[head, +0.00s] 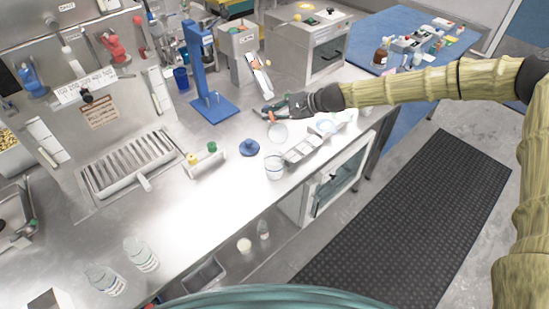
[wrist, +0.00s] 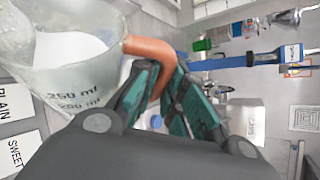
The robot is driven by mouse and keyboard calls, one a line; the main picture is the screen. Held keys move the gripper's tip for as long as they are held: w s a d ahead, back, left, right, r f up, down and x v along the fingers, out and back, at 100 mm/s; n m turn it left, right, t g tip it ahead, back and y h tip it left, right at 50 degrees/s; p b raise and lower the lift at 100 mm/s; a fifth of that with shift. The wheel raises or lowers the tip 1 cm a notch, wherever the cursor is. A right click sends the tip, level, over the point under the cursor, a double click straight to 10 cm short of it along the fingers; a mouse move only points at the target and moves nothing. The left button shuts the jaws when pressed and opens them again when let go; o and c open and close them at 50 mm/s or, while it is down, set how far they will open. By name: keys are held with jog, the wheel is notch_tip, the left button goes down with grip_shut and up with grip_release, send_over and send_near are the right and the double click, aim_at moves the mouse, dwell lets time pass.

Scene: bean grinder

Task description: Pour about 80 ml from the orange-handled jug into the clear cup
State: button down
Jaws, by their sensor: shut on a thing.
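My gripper (head: 270,109) is shut on the orange handle (wrist: 150,48) of the jug. The jug (wrist: 75,80) is clear, with 250 ml and 200 ml marks, and shows something pale white inside. In the head view the jug (head: 278,133) hangs off my gripper above the steel counter, small and pale. Its exact tilt and its level I cannot tell. A clear cup (head: 274,167) stands upright on the counter near its front edge, below and slightly left of the jug in the picture. The two look apart. The cup does not clearly show in the wrist view.
A pale tray (head: 303,147) lies right of the cup, with another clear vessel (head: 327,127) beyond it. A blue knob-like piece (head: 249,147) sits left of the cup. A blue stand (head: 208,80) rises behind my gripper.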

jog(key=shift+s+b, duration=0.15)
jog(key=shift+b, duration=0.15)
jog(key=shift+s+n, duration=0.1)
jog(key=shift+n, duration=0.2)
jog(key=shift+a+t+b, duration=0.1)
jog(key=shift+t+b, duration=0.3)
jog(key=shift+b, duration=0.05)
jog(key=shift+s, duration=0.1)
jog(key=shift+s+r+n+t, duration=0.1)
jog(key=shift+r+n+t, duration=0.25)
jog(key=shift+n, duration=0.15)
jog(key=shift+a, duration=0.25)
jog(key=shift+a+r, duration=0.1)
jog(key=shift+s+a+r+n+t+b, duration=0.15)
jog(key=shift+s+r+n+t+b, duration=0.55)
jog(key=shift+r+n+b, duration=0.15)
dwell(0.6)
